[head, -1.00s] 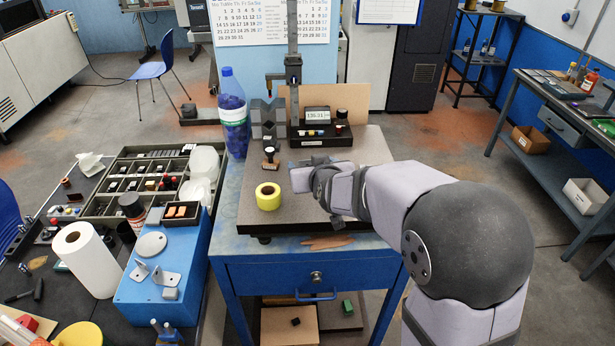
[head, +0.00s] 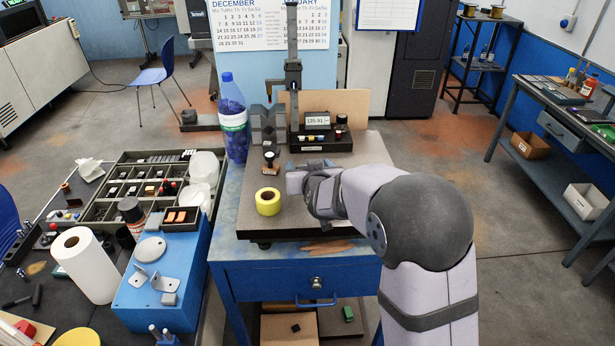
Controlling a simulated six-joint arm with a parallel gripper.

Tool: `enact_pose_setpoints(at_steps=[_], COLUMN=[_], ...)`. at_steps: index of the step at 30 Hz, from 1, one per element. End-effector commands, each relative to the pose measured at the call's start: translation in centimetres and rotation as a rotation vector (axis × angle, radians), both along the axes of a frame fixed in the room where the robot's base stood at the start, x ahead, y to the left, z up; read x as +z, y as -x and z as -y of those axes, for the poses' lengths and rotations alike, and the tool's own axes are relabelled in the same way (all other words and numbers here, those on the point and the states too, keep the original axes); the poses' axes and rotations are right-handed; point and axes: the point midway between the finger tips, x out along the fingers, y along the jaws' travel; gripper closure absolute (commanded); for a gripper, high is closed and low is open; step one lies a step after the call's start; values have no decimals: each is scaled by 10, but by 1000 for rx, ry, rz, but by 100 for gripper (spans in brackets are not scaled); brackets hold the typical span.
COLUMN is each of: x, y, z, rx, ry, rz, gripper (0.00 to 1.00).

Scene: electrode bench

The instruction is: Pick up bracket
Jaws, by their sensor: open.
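Two small metal brackets stand on the blue block at the lower left. One bracket (head: 139,275) is an upright, light grey angle piece with a hole; the other bracket (head: 163,283) lies just right of it. My gripper (head: 293,181) is over the dark surface plate on the blue bench, right of the yellow tape roll and well to the right of the brackets. Its fingers are small and partly hidden by my wrist. I see nothing held between them.
The blue block (head: 140,309) also carries a round disc (head: 151,248) and a small grey block (head: 168,299). A paper towel roll (head: 87,264) stands left of it. A yellow tape roll (head: 268,201) and a height gauge (head: 293,75) stand on the surface plate (head: 352,226).

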Motion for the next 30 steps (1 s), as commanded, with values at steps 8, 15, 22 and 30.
enact_pose_setpoints(at_steps=[8, 15, 22, 30], x=[-12, -22, -25, -25], y=[-19, -38, -43, -42], z=[-4, -6, -6, -6], rx=[0, 0, 0, 0], ry=[0, 0, -1, 0], rz=[-3, -1, 0, 0], gripper=[33, 33, 33, 59])
